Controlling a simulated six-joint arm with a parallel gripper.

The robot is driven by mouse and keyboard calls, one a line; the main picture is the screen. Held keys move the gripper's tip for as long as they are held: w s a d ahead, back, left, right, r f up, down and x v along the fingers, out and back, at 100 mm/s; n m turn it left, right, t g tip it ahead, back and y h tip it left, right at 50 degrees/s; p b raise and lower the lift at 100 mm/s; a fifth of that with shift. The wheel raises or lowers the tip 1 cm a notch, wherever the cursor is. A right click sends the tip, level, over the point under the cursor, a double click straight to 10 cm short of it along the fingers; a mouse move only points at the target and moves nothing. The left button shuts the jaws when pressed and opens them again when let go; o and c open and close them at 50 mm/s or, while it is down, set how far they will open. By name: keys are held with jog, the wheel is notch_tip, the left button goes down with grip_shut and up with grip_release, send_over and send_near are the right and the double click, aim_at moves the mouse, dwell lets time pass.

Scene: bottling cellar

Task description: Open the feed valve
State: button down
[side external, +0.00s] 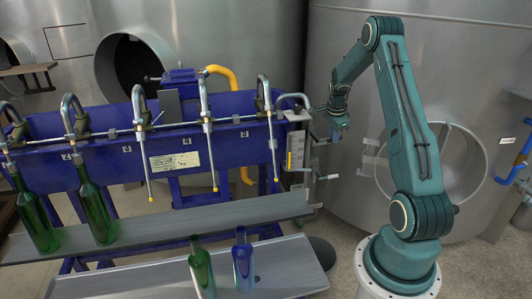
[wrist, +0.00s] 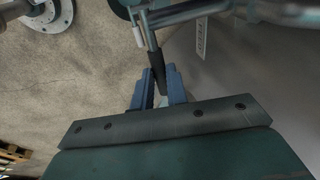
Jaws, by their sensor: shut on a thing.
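The feed valve's lever (wrist: 146,30) shows in the wrist view as a thin metal bar ending in a dark grip sleeve (wrist: 157,66). My gripper (wrist: 161,78) has its two blue fingers on either side of this sleeve and is shut on it. In the side view my gripper (side external: 338,134) is at the right end of the blue filling machine (side external: 110,165), by the pipe fittings (side external: 295,112). The lever is too small there to tell its angle, and the valve body is partly out of the wrist view.
Two green bottles (side external: 98,212) stand under the left spouts. A green bottle (side external: 201,272) and a blue bottle (side external: 242,262) stand on the lower tray (side external: 290,262). A crank handle (side external: 328,177) sticks out below my gripper. A steel tank (side external: 335,60) is close behind.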

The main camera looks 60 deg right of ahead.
jog(key=shift+w+a+r+g+h, duration=0.2)
jog(key=shift+r+g+h, duration=0.1)
jog(key=shift+g+h, duration=0.15)
jog(key=shift+d, duration=0.1)
jog(key=c, duration=1.4)
grip_release()
jog(key=v, duration=1.4)
jog(key=shift+f, duration=0.1)
